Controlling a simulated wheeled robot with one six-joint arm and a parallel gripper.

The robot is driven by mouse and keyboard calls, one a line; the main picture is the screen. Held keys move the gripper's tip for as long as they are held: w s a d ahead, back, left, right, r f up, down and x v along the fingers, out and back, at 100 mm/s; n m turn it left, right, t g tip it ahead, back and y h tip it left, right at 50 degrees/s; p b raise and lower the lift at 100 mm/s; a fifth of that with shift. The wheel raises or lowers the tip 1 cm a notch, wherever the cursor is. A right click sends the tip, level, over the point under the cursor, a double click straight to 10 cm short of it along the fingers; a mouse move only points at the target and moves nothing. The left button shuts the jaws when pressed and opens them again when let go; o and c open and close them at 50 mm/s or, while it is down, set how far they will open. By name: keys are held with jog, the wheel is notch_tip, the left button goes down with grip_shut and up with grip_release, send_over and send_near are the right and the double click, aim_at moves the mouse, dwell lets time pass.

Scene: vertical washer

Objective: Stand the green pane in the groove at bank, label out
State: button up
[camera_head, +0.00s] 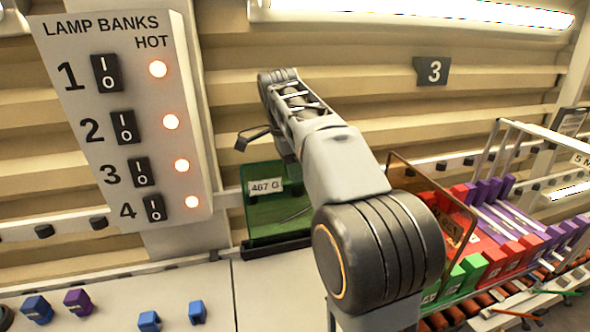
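The green pane (280,214) is a see-through sheet standing behind my arm, left of the picture's centre. Its white label, reading "467 G", faces the camera. Its lower edge meets a dark groove strip (276,246) on the pale ledge; how deep it sits cannot be told. My gripper (266,145) is just above the pane's top edge. One dark finger sticks out to the left, apart from the pane, and the jaws look spread. The other finger and the pane's right side are partly hidden by my arm.
A lamp bank panel (125,120) with several switches and lit red lamps stands at left. Blue and purple clips (78,302) lie on the ledge. At right, a rack (500,255) holds red, green and purple blocks, with a brown-framed clear pane (432,205) beside my arm.

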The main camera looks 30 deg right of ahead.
jog(key=shift+o, duration=1.4)
jog(key=shift+f, duration=0.1)
jog(key=shift+w+a+r+p, duration=0.15)
jog(key=shift+r+p, duration=0.1)
jog(key=shift+r, duration=1)
jog(key=shift+w+a+r+p, duration=0.2)
jog(key=shift+r+p, duration=0.05)
jog(key=shift+r, duration=1)
jog(key=shift+w+a+r+p, duration=0.15)
jog(key=shift+r+p, duration=0.1)
jog(key=shift+r, duration=1)
